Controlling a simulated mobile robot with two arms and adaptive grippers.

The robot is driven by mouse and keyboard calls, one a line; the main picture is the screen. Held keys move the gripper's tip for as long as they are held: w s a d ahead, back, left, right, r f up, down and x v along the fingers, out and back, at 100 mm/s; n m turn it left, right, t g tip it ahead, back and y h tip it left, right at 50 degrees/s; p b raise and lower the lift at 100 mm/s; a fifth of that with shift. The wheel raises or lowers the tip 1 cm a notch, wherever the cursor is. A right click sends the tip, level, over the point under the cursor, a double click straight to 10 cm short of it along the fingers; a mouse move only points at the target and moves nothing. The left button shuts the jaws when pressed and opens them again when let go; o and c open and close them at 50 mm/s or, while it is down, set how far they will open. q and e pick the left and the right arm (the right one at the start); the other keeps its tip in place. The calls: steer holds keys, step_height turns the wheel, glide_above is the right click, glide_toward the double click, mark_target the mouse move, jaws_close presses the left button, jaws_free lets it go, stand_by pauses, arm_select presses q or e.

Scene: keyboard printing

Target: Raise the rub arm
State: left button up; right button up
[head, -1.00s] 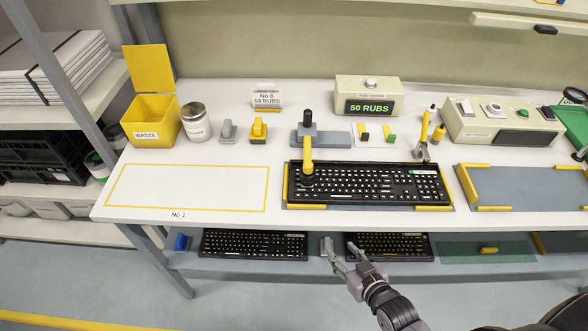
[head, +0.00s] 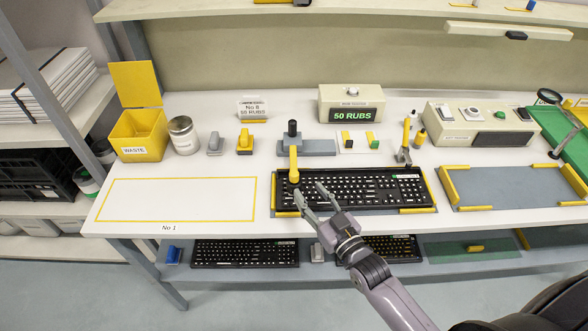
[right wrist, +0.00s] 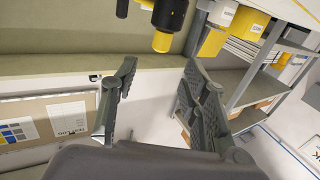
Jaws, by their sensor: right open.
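The rub arm (head: 294,160) is yellow. It comes forward from a grey base (head: 320,147) with a black knob (head: 292,127), and its round end is over the left part of a black keyboard (head: 350,188). I cannot tell whether the end touches the keys. My right gripper (head: 310,192) is open and empty at the keyboard's front left, just in front of and to the right of the arm's end. In the right wrist view a yellow and black part of the rub arm (right wrist: 168,18) shows beyond the open fingers. My left gripper is not in view.
A box reading "50 RUBS" (head: 350,106) stands behind the keyboard. A yellow waste bin (head: 138,135) and a jar (head: 183,135) stand at the back left. The outlined area No 1 (head: 175,199) is clear. A grey tray (head: 515,186) lies to the right.

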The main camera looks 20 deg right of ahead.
mark_target(297, 176)
steer(key=p+x, duration=0.1)
steer(key=x, duration=0.8)
jaws_close()
stand_by(0.4)
